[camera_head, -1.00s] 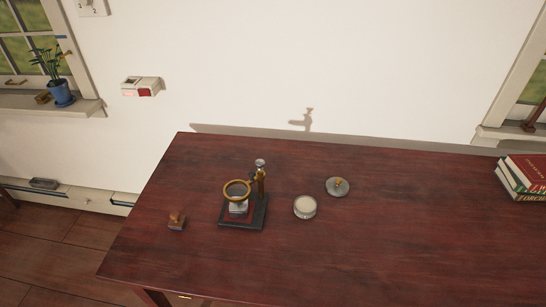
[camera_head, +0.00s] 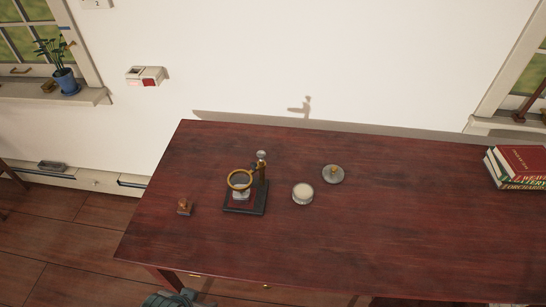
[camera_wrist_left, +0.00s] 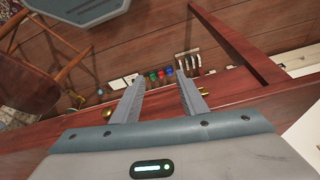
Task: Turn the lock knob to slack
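A magnifier stand with a dark base (camera_head: 236,210) stands on the red-brown desk (camera_head: 400,237). It has a brass ring lens (camera_head: 240,179) over a small pale block and an upright post at its right. A silvery round knob (camera_head: 262,155) tops the post; I cannot read its lock state. My left gripper (camera_wrist_left: 161,76) shows in the left wrist view with two grey fingers apart and nothing between them. It is away from the stand, which that view does not show. My right gripper is not in view.
A wooden stamp (camera_head: 184,206) stands left of the magnifier stand. A round white-topped tin (camera_head: 303,193) and a grey disc with a brass knob (camera_head: 333,174) lie right of it. Books (camera_head: 520,166) lie at the far right. The desk's middle right is clear.

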